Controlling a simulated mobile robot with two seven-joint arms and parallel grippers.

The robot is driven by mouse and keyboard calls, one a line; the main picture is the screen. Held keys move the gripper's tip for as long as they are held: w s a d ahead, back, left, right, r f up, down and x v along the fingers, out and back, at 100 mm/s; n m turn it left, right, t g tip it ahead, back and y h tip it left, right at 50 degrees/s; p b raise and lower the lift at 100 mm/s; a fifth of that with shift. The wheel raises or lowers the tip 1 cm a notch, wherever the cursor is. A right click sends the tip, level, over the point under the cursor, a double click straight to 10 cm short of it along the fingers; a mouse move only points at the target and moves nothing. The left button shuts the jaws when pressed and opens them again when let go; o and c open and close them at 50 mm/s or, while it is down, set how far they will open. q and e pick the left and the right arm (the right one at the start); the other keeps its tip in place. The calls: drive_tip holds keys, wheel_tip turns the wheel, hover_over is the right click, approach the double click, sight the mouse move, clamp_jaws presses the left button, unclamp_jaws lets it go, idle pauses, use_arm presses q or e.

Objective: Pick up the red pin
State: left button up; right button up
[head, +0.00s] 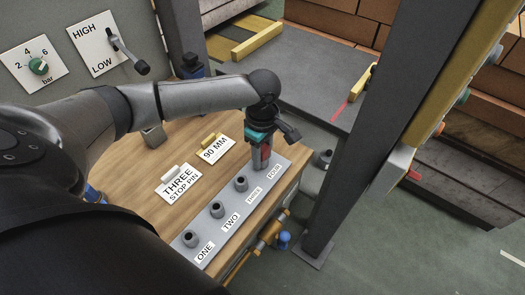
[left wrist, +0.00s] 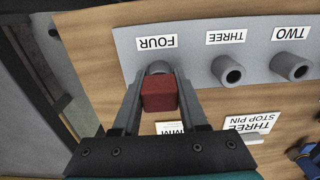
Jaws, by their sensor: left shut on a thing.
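The red pin (head: 265,152) is between the fingers of my left gripper (head: 261,160), at the socket labelled FOUR on the grey strip (head: 206,225). In the left wrist view, the pin's square red head (left wrist: 159,95) sits between both fingers of the left gripper (left wrist: 159,76), which is shut on it. The grey rim of socket FOUR (left wrist: 159,67) shows just behind the head. I cannot tell whether the pin's lower end is in the socket. My right gripper is not in view.
Sockets ONE (head: 191,239), TWO (head: 217,209) and THREE (head: 241,183) line the strip. A card reading THREE STOP PIN (head: 178,185) and a 90 MM card (head: 215,150) lie on the wooden top. A dark post (head: 350,130) stands right of the bench.

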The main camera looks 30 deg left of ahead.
use_arm(q)
clamp_jaws()
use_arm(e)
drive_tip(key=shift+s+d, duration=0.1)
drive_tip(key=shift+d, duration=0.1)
use_arm(q)
drive_tip(key=shift+r, duration=0.1)
